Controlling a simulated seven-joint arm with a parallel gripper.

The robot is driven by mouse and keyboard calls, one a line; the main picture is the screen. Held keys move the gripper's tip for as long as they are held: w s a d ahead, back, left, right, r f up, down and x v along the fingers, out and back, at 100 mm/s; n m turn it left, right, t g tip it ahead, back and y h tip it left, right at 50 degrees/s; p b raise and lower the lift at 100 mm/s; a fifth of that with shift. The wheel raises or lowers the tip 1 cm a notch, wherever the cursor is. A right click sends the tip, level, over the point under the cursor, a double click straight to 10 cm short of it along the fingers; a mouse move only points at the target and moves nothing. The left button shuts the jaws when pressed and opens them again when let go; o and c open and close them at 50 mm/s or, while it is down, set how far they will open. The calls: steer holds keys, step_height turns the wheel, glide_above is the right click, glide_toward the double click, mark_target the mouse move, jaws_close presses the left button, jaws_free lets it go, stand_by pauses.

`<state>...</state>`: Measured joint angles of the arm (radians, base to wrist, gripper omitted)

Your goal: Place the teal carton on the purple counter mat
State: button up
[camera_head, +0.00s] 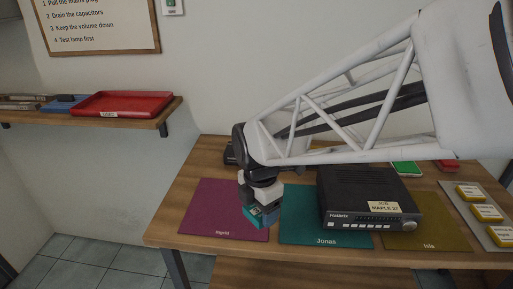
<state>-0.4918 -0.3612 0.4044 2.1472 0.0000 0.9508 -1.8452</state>
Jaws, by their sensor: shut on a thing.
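My gripper (261,206) points down above the right edge of the purple mat. It is shut on the small teal carton (265,220), most of which the fingers cover. The purple counter mat (212,208), labelled "Ingrid", lies flat at the left of the wooden counter and is bare apart from the part hidden behind my gripper. The carton overlaps the mat's right side in the picture. I cannot tell whether it touches the mat.
A teal mat (297,222) labelled "Jonas" lies just right. A black hi-fi unit (365,200) stands across it and an olive mat (440,236) labelled "Isla". Yellow-labelled items sit on a grey strip (476,230) at far right. A wall shelf (150,122) holds a red tray (120,103).

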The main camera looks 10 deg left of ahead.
steer(key=shift+s+a, duration=0.25)
steer(key=shift+a, duration=0.15)
step_height(320, 180, down, 5)
glide_above(237, 203)
steer(key=shift+f, duration=0.75)
stand_by(0.4)
steer(key=shift+f, duration=1.75)
steer(key=shift+f, duration=0.1)
